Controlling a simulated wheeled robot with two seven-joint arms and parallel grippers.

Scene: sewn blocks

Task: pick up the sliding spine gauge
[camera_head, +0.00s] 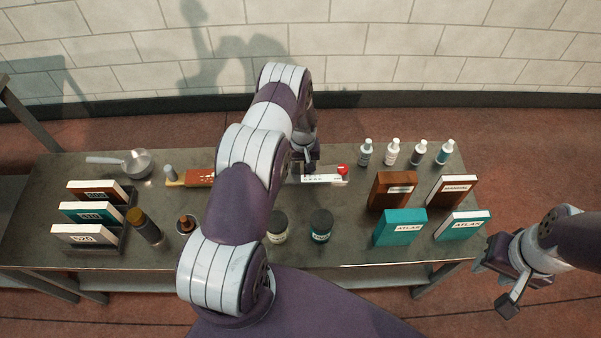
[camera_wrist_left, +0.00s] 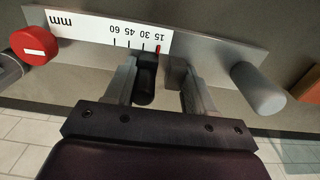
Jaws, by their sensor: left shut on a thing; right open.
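The sliding spine gauge (camera_head: 322,179) lies along the back-middle of the table, with a white mm scale and a red knob at its right end. In the left wrist view its metal bar (camera_wrist_left: 215,52) crosses the picture, with the red knob (camera_wrist_left: 35,45) at left and a grey post (camera_wrist_left: 258,90) at right. My left gripper (camera_head: 307,168) is over the gauge. In the left wrist view its fingers (camera_wrist_left: 158,82) are shut on the gauge's dark slider part, near the 15 mark. My arm hides the gauge's left part in the head view. My right gripper (camera_head: 497,281) is open and empty off the table's right front corner.
Two dark-lidded jars (camera_head: 321,226) stand at front middle.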

